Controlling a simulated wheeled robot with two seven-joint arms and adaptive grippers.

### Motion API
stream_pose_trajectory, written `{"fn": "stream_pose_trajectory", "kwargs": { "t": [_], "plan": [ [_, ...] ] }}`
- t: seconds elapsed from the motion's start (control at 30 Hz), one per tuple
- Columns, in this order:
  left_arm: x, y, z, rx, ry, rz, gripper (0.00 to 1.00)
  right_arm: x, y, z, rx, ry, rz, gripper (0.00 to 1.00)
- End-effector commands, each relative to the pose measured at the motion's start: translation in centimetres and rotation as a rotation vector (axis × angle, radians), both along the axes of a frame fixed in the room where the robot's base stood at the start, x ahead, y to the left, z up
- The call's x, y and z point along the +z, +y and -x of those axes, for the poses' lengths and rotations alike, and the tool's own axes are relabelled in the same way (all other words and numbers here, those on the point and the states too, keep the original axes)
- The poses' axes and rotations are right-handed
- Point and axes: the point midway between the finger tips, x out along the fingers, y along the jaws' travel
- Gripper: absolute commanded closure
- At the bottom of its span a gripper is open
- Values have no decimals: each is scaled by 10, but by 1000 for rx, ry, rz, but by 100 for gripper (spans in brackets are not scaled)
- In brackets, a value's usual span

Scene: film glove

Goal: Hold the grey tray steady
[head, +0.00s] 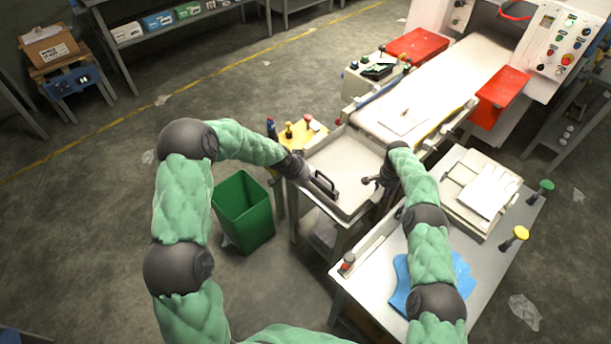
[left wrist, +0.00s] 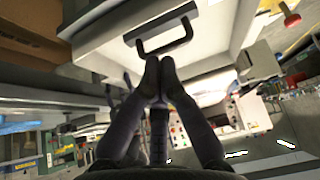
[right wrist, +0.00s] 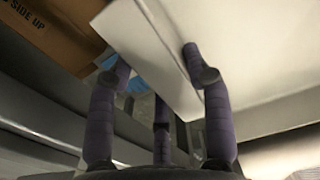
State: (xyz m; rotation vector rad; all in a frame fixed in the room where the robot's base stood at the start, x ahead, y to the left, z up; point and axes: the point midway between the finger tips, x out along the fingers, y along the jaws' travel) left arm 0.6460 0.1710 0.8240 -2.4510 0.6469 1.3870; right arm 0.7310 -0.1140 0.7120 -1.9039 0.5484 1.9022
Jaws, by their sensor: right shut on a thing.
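The grey tray (head: 345,160) sits on a small stand beside the conveyor, with a black handle (head: 325,184) on its near-left side. The handle also shows in the left wrist view (left wrist: 165,42). My left gripper (head: 304,172) is at that side; its fingertips (left wrist: 160,62) are together just short of the handle, and nothing shows between them. My right gripper (head: 376,181) is at the tray's right side. In the right wrist view my right gripper (right wrist: 158,65) has its fingers on both sides of the tray's pale wall (right wrist: 150,50).
A green bin (head: 243,210) stands left of the stand. A worktable (head: 462,250) with a blue cloth (head: 400,290) and a pale box (head: 475,195) is at the right. The conveyor (head: 440,85) lies behind the tray. Floor at left is open.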

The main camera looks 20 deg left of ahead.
Motion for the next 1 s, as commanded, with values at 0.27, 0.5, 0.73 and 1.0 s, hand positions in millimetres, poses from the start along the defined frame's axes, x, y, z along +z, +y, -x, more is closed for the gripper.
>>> {"fn": "stream_pose_trajectory", "kwargs": {
  "t": [0.27, 0.5, 0.73, 1.0],
  "plan": [
    [9, 9, 18, 0, 2, 1, 100, -4, 0, 3, 3, 8, 2, 100],
    [2, 11, 25, -3, 1, 0, 100, -4, 0, 3, 3, 8, 2, 100],
    [-23, 3, 12, -3, 3, 0, 100, -4, 0, 3, 3, 8, 2, 100],
    [-57, -7, -6, -3, 3, 0, 100, -4, 0, 3, 3, 8, 2, 100]
  ]
}}
